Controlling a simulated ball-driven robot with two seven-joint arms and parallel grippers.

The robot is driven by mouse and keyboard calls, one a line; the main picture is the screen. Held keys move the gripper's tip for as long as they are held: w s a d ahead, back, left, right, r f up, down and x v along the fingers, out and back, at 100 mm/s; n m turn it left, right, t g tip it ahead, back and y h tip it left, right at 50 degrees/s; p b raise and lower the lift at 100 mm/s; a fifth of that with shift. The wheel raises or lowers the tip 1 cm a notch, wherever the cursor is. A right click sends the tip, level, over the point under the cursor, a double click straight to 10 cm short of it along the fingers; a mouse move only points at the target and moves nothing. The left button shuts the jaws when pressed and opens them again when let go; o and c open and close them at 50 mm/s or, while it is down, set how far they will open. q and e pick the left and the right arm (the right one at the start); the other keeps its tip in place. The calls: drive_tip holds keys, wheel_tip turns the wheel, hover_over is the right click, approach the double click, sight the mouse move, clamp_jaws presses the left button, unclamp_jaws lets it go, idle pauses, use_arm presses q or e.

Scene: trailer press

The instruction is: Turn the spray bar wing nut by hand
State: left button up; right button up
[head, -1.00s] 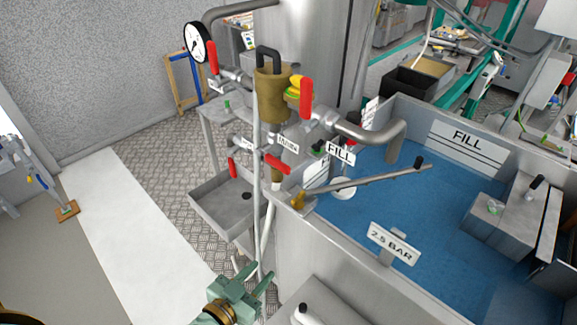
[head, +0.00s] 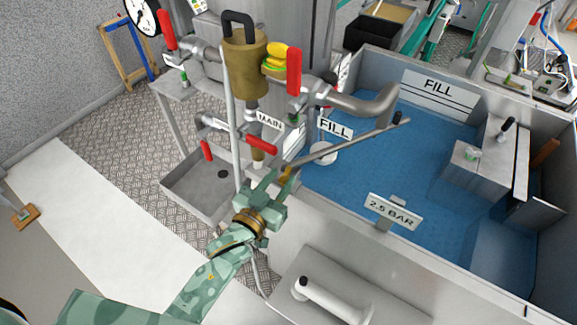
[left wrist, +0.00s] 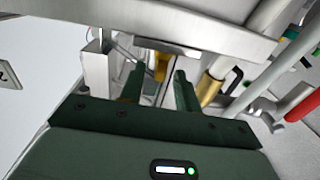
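The spray bar (head: 350,143) is a thin grey rod running over the blue-floored tank. At its near left end is the small brass wing nut (head: 287,172), partly hidden by my gripper. My left gripper (head: 279,178) is green and reaches up to this end from below. In the left wrist view, its two fingers stand apart. A yellow brass piece (left wrist: 160,68), apparently the wing nut, shows beyond and between the fingertips. I cannot tell whether either finger touches it. My right gripper is not in view.
The tank wall (head: 350,215) carries a "2.5 BAR" sign (head: 394,212). Pipes with red valve levers (head: 262,145) and a brass padlock-shaped body (head: 244,65) stand close behind the gripper. A grey tray (head: 190,190) is at the left. A white-handled lid (head: 335,298) is in front.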

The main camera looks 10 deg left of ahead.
sight(289, 167)
use_arm(q)
drive_tip(key=x, duration=0.5)
drive_tip(key=shift+s+d, duration=0.1)
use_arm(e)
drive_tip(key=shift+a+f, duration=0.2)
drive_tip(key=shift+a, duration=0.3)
use_arm(q)
clamp_jaws()
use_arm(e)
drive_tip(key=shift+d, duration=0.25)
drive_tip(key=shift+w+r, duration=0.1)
